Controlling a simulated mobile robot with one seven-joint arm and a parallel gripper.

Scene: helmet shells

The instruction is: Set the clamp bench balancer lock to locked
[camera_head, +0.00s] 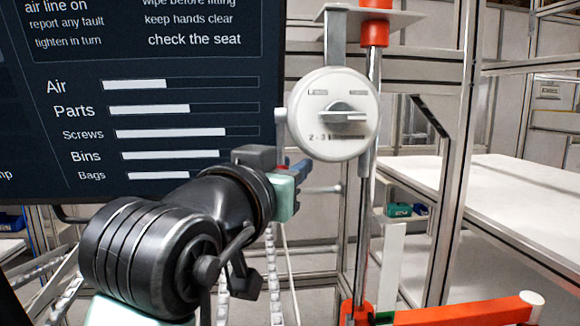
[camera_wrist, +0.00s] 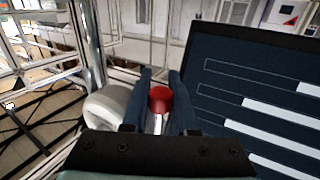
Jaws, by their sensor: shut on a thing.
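The balancer is a white round housing (camera_head: 333,113) with a grey knob on its face, hanging from a bracket on the post. In the wrist view its white side (camera_wrist: 106,106) shows just left of my fingers. The lock looks like a red-tipped lever (camera_wrist: 160,98) on a pale stem. My gripper (camera_wrist: 160,92) has its two dark fingers on either side of the red tip and is shut on it. In the head view my gripper (camera_head: 300,174) is below and left of the housing; the lever is mostly hidden there, with only a speck of red showing.
A dark display board (camera_head: 180,100) with white bars stands close to the left of my arm. The metal post (camera_head: 366,110) is behind the balancer. An orange-red bar (camera_head: 465,312) sticks out at lower right. A white table (camera_head: 500,205) is farther right.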

